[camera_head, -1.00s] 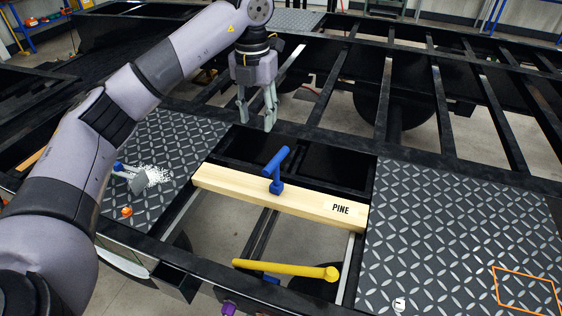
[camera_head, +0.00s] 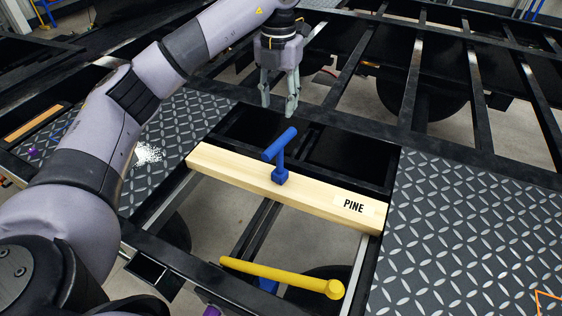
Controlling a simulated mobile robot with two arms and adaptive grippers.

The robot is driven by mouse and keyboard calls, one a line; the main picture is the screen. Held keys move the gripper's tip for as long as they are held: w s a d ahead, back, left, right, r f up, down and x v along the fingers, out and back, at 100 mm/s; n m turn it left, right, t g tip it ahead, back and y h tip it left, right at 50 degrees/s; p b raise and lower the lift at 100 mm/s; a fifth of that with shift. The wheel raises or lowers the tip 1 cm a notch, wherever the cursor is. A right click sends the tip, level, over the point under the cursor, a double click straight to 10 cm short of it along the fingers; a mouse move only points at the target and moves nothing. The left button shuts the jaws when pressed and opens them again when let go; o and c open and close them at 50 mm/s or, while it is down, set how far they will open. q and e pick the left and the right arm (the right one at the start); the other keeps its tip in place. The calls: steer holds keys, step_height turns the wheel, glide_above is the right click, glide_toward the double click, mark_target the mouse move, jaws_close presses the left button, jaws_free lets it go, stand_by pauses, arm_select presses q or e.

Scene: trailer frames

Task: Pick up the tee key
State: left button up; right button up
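The blue tee key (camera_head: 280,154) stands upright on the pale plank marked PINE (camera_head: 225,169), with its crossbar at the top. The plank lies across an opening in the black trailer frame. My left gripper (camera_head: 278,108) hangs fingers down beyond the tee key, above it in the picture. Its two fingers are apart with nothing between them. It does not touch the key. My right gripper is not in view.
A yellow bar (camera_head: 280,277) with a round end lies in front of the plank. Diamond-patterned plates (camera_head: 462,215) flank the opening. White grains (camera_head: 150,153) lie on the left plate, partly hidden by my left arm. Open gaps lie between the black frame beams.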

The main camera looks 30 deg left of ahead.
mark_target(279, 140)
arm_select(q)
step_height(279, 140, down, 12)
steer(key=shift+r+p, duration=0.15)
steer(key=shift+p, duration=1.1)
steer(key=shift+f, duration=0.55)
steer(key=shift+f+p, duration=0.3)
steer(key=shift+p, duration=0.15)
step_height(279, 140, down, 4)
steer(key=shift+d+r+p, duration=0.15)
steer(key=shift+r+p, duration=0.05)
steer(key=shift+p, duration=0.65)
steer(key=shift+f, duration=0.45)
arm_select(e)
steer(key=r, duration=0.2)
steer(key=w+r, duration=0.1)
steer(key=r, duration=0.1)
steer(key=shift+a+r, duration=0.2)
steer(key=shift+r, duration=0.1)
arm_select(q)
jaws_close()
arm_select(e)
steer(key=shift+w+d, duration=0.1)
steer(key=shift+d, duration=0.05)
